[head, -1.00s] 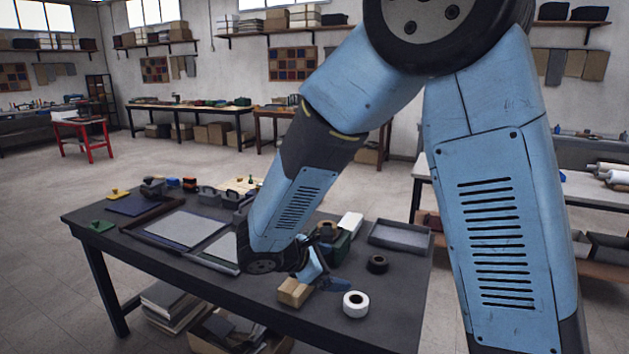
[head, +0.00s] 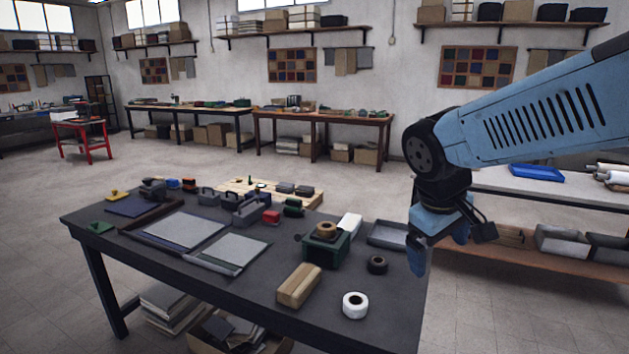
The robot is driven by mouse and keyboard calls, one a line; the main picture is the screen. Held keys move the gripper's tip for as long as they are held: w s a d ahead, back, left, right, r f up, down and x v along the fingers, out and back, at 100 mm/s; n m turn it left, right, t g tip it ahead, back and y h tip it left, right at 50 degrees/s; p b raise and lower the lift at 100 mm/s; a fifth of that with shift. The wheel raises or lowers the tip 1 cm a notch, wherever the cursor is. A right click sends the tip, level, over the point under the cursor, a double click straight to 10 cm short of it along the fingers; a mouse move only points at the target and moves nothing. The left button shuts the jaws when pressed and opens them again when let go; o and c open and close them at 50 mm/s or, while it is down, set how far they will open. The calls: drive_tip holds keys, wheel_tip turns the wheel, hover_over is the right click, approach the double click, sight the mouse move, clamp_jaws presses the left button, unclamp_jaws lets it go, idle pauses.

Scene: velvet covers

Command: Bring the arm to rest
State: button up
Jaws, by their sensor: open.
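My gripper (head: 425,262) is at the right of the head view, pointing down at the end of my blue arm. It hangs by the right edge of the dark work table (head: 235,298), apart from the things on it. Its jaws are open and nothing shows between them. A tan wooden block (head: 299,285) lies near the table's front edge. A white tape roll (head: 355,305) and a black roll (head: 377,264) lie to its right.
A green tape dispenser (head: 326,244) and a grey tray (head: 388,235) stand at the table's right side. Grey sheets (head: 180,231) lie at its left. A side bench with a blue tray (head: 537,172) stands behind my arm. Open floor lies beyond the table.

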drive_tip(key=s+d+r+m+t+y, duration=0.2)
drive_tip(key=s+r+m, duration=0.2)
drive_tip(key=s+m, duration=0.1)
drive_tip(key=shift+s+r+t+y, duration=0.15)
drive_tip(key=shift+s+t+y, duration=0.15)
drive_tip(key=shift+s+t, duration=0.1)
idle(0.7)
